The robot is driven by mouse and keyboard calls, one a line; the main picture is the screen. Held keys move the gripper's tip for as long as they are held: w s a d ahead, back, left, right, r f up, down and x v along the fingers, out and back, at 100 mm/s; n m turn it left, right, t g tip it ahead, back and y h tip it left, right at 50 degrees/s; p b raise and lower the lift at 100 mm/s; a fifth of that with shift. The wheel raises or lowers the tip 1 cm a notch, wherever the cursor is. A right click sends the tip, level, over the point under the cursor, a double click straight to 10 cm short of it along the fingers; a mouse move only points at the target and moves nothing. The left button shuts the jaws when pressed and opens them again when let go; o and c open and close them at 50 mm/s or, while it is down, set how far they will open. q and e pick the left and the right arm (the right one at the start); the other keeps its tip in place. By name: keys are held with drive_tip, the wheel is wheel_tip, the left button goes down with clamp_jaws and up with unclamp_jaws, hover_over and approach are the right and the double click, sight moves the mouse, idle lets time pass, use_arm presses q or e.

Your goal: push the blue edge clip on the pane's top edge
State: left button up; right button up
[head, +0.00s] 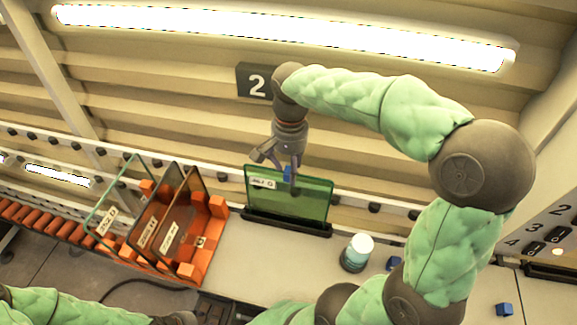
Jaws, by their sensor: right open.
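A green pane (312,205) with a white label stands upright in a dark holder (285,224). The blue edge clip (287,173) shows at the pane's top edge, partly covered by my right gripper. My right gripper (279,172) points down at the top edge from above, its fingers open and spread around the clip area. One finger hangs in front of the pane just right of the clip. I cannot tell whether a finger touches the clip. My left arm shows only at the bottom left, and its gripper is not in view.
An orange rack (206,240) with several labelled panes stands to the left. Blue pieces lie at the jar's right (393,264) and at the far right (504,310). Pale bench surface is clear before the holder.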

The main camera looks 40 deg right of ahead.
drive_tip(key=shift+w+d+r, duration=0.1)
drive_tip(key=shift+r, duration=1.2)
drive_tip(key=shift+w+d+r, duration=0.1)
drive_tip(key=shift+d+r, duration=0.05)
drive_tip(key=shift+r, duration=1.15)
drive_tip(key=shift+w+d+r, duration=0.1)
drive_tip(key=shift+r, duration=1.2)
